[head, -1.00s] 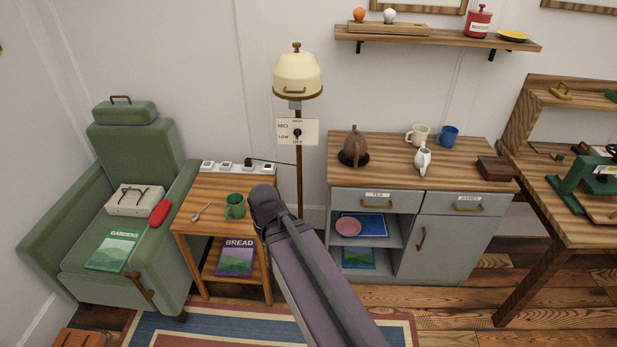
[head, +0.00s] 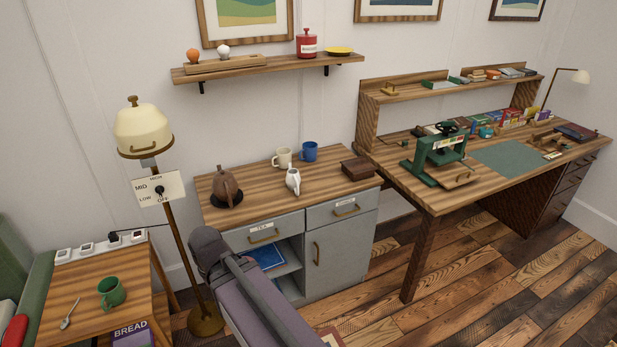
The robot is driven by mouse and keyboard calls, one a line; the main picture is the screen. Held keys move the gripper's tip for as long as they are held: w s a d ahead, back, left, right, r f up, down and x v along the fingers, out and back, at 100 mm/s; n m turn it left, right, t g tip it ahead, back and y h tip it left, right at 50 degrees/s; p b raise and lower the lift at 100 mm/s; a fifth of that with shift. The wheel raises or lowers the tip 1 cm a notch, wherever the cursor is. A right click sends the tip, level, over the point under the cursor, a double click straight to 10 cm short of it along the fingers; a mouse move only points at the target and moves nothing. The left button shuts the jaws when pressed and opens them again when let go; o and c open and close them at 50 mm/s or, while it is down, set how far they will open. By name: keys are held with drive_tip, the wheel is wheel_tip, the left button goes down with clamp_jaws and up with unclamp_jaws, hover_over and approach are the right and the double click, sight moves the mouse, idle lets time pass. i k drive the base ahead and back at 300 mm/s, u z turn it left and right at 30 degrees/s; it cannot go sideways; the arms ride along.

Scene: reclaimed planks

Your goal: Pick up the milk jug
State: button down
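The milk jug (head: 293,181) is small and white with a spout. My arm rises from the bottom of the head view, in front of the cabinet and apart from the jug. My gripper's fingers do not show.
A brown box (head: 359,168) lies right of the jug. A floor lamp (head: 145,130) stands left of the cabinet, beside a side table (head: 75,289) with a green mug (head: 111,292). A wall shelf (head: 266,66) hangs above. A workbench (head: 440,196) stands to the right, with open floor before it.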

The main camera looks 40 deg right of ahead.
sight(293, 179)
drive_tip(key=z, duration=0.9)
drive_tip(key=k, duration=1.35)
drive_tip(key=u, duration=0.2)
drive_tip(key=i, duration=1.6)
drive_tip(key=z, duration=0.45)
